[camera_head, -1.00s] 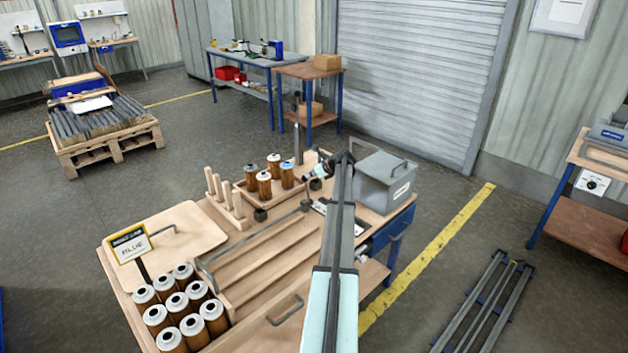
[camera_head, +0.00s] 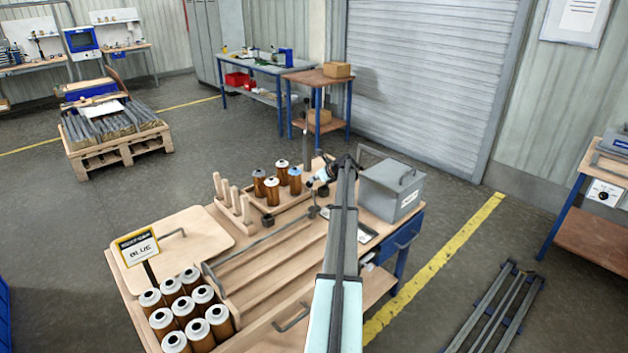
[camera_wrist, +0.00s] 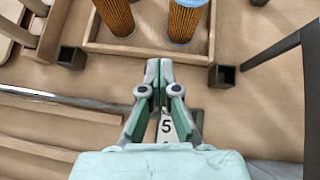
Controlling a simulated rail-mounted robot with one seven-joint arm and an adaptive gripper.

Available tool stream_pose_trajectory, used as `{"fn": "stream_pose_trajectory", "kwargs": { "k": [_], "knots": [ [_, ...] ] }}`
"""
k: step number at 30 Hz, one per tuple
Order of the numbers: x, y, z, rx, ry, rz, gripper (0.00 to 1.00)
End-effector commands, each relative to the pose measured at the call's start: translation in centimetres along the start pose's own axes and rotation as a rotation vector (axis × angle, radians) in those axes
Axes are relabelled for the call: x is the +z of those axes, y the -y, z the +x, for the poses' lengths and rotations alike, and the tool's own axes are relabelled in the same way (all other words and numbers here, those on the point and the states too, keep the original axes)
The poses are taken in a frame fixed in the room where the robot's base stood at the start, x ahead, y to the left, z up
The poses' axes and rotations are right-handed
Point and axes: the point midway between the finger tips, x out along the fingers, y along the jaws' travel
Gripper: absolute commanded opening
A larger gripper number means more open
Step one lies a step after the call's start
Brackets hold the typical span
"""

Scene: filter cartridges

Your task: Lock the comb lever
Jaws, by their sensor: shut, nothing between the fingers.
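My gripper shows in the wrist view (camera_wrist: 159,70) with its fingers together and nothing between them, above the wooden bench top. In the head view my gripper (camera_head: 314,184) is partly hidden by my arm, beside the cartridge tray. A long grey metal bar (camera_head: 262,241), possibly the comb lever, runs along the slotted lanes; it also shows in the wrist view (camera_wrist: 50,108), left of my gripper and apart from it. A wooden comb with several upright pegs (camera_head: 232,203) stands left of the tray. I cannot tell whether the lever is locked.
A wooden tray (camera_head: 283,205) holds several brown cartridges. Two dark square sockets (camera_wrist: 72,57) (camera_wrist: 221,75) stand near it. A grey bin (camera_head: 393,190) is on the right. White-topped cartridges (camera_head: 186,307) and a "BLUE" sign (camera_head: 138,247) are at front left.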

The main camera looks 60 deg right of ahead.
Motion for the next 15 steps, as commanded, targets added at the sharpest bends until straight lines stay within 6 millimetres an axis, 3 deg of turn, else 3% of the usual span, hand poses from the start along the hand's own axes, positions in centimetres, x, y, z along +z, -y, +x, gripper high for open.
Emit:
{"fn": "stream_pose_trajectory", "kwargs": {
  "k": [5, 12, 15],
  "knots": [
    [0.1, -0.2, -0.6, 0.002, 0.0, -0.001, 0.0],
    [0.5, -1.0, -4.1, 0.007, 0.002, -0.008, 0.0],
    [1.6, -0.6, -5.2, 0.007, 0.003, -0.01, 0.0]
  ]
}}
